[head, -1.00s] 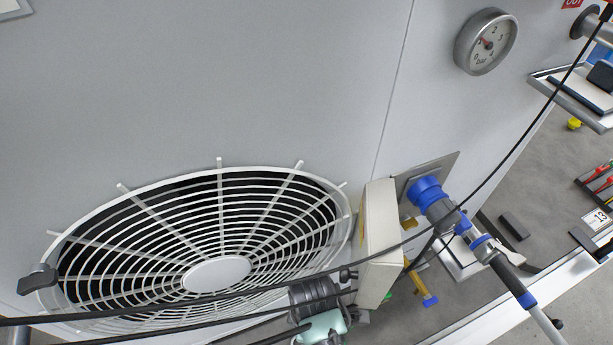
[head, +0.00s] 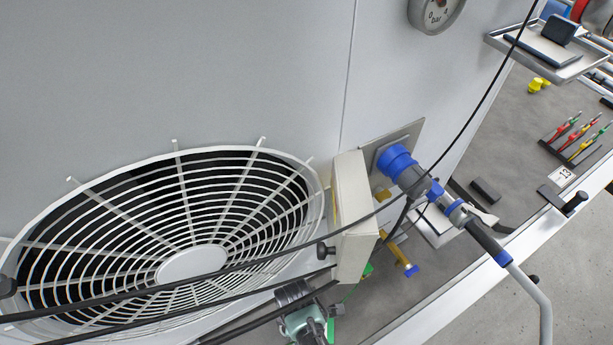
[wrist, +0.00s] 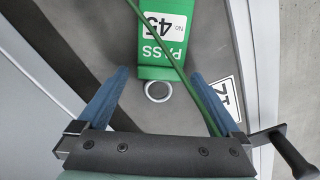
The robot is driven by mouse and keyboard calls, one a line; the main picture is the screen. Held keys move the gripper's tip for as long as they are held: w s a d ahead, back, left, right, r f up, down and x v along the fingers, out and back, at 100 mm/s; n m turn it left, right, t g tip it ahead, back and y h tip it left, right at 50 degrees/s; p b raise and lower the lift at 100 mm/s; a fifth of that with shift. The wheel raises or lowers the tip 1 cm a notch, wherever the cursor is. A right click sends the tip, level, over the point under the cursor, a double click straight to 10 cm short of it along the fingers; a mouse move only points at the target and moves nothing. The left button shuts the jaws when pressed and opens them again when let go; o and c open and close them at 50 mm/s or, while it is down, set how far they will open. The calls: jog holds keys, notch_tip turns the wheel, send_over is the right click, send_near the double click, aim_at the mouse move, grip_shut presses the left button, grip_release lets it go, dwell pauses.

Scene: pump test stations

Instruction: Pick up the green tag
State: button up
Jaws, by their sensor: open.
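The green tag (wrist: 163,38) shows at the top middle of the wrist view, lying on a grey surface, with the upside-down white print "PASS No 45". A pale ring (wrist: 157,91) is close to its lower end. A thin green cord crosses the tag and runs down to the right. My gripper (wrist: 159,78) is open, its two blue fingers wide apart. The ring is between the fingers and the tag's printed part is beyond the tips. Nothing is held. In the head view small green patches show beside the pale box, mostly hidden; I cannot tell which is the tag.
A pale box (head: 352,215) and a blue-collared hose coupling (head: 405,168) stand out from the grey cabinet beside a round fan grille (head: 190,262). Dark cables cross in front. A white 13 label (head: 562,176) and coloured tools lie right. A black handle (wrist: 291,152) is right of my gripper.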

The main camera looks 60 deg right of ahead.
jog(key=shift+f, duration=0.45)
jog(key=c, duration=1.4)
notch_tip(320, 180, up, 10)
jog(key=p, duration=0.1)
jog(key=shift+p, duration=0.3)
